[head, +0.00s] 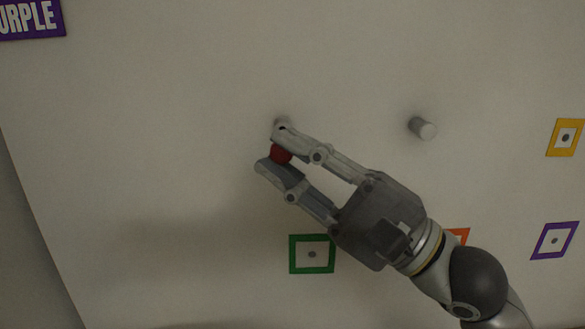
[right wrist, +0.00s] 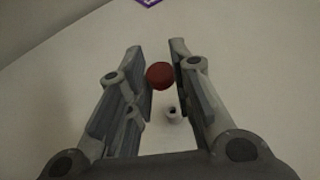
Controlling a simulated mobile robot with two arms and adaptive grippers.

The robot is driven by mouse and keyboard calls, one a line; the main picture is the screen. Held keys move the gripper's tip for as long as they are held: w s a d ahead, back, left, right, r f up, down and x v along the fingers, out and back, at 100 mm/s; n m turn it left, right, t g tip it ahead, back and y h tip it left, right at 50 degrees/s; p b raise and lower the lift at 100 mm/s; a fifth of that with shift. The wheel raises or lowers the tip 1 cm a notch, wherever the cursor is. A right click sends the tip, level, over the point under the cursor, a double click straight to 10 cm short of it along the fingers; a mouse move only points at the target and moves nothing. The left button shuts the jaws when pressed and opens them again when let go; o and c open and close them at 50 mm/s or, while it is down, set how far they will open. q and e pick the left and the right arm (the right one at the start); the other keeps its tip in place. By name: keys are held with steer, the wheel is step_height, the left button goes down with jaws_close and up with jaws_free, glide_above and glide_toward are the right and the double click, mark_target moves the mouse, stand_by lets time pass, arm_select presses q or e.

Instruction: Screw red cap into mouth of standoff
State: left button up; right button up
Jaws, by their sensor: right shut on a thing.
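The red cap (head: 281,154) is held between the fingertips of my right gripper (head: 272,151), which is shut on it. In the right wrist view the cap (right wrist: 160,75) sits at the tips of the fingers (right wrist: 162,70). A small light standoff with a dark mouth (right wrist: 172,114) shows just below the cap there, apart from it in the picture. In the head view one grey standoff (head: 281,121) is mostly hidden behind the upper fingertip. Another grey standoff (head: 425,129) sticks out of the wall to the right. My left gripper is out of view.
The pale wall panel carries square frames with a dark dot: green (head: 312,254), purple (head: 554,240), yellow (head: 565,138), and an orange one (head: 457,236) partly behind my arm. A purple lettered sign (head: 30,18) is at top left. The wall left of the gripper is bare.

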steer(key=shift+w+b, duration=1.5)
steer(key=shift+w, duration=1.1)
steer(key=shift+b, duration=0.95)
steer(key=shift+w+d+b, duration=0.1)
steer(key=shift+w+b, duration=0.6)
steer(key=shift+w, duration=0.1)
steer(key=o, duration=0.8)
steer(key=shift+o, duration=0.2)
